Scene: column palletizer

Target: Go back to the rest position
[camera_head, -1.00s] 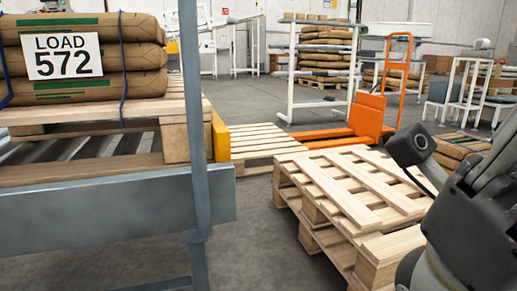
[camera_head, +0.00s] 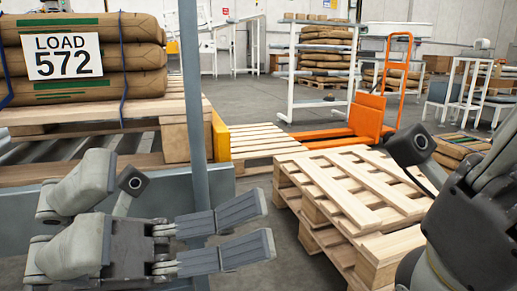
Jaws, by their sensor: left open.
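My left gripper (camera_head: 268,222) has come in from the lower left, its two grey fingers pointing right with a gap between them. It is open and empty, in front of the grey conveyor frame and post. My right arm (camera_head: 470,215) stands at the right edge; its gripper fingers are not visible.
A conveyor at left bears a pallet (camera_head: 190,130) of brown sacks (camera_head: 140,55) labelled LOAD 572. A grey post (camera_head: 190,60) rises beside it. Stacked empty pallets (camera_head: 350,190) stand at centre right. An orange pallet jack (camera_head: 368,115) is behind. Grey floor (camera_head: 250,270) shows between.

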